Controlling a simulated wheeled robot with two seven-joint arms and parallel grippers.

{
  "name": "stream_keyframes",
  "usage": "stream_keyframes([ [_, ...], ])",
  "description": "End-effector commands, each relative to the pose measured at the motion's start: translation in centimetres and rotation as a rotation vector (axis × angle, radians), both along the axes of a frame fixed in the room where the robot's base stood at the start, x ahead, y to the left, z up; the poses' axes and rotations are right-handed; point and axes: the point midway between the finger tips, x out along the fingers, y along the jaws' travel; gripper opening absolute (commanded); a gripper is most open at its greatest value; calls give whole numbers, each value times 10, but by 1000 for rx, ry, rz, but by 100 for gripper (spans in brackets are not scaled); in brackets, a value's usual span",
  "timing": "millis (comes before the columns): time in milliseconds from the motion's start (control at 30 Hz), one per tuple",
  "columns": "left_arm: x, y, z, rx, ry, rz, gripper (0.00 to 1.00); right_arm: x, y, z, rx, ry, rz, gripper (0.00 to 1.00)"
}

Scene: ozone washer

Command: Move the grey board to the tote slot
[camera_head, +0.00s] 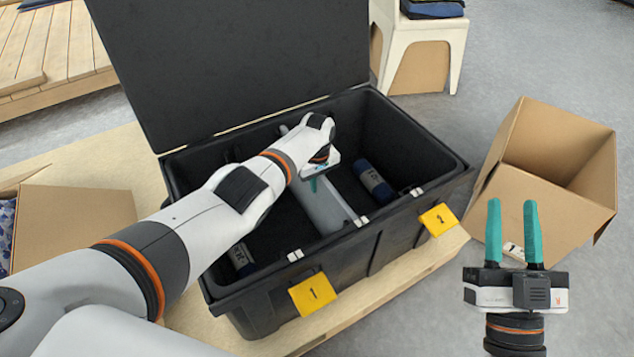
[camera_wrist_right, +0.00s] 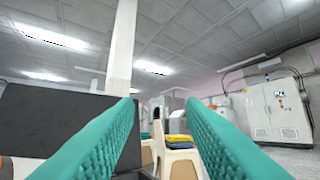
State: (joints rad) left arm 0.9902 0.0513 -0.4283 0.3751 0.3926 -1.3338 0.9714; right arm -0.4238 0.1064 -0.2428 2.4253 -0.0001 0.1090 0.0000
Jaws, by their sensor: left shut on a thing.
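The black tote (camera_head: 375,236) stands open on a wooden pallet, its lid (camera_head: 225,65) raised at the back. The grey board (camera_head: 326,207) stands upright inside the tote, between the side with yellow tag 1 (camera_head: 313,294) and the side with tag 2 (camera_head: 438,219). My left gripper (camera_head: 313,184) reaches down into the tote and is shut on the grey board's top edge; my wrist hides part of it. My right gripper (camera_head: 515,205) is open and empty, pointing up at the right, outside the tote. Its teal fingers also show in the right wrist view (camera_wrist_right: 165,135).
A dark blue roll (camera_head: 374,182) lies in the tote's right part and another (camera_head: 241,258) in the left part. An open cardboard box (camera_head: 545,205) stands right of the tote, another (camera_head: 75,222) at the left.

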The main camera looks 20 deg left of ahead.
Motion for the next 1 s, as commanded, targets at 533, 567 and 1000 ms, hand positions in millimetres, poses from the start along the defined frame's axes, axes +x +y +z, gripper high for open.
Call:
stream_keyframes([
  [533, 0, 0, 1, -1, -1, 0, 40, 0, 0, 0, -1, 2, 0, 36],
  [567, 0, 0, 1, -1, -1, 0, 40, 0, 0, 0, -1, 2, 0, 36],
  [1000, 0, 0, 26, -1, -1, 1, 40, 18, -5, -56, -110, 401, -24, 36],
])
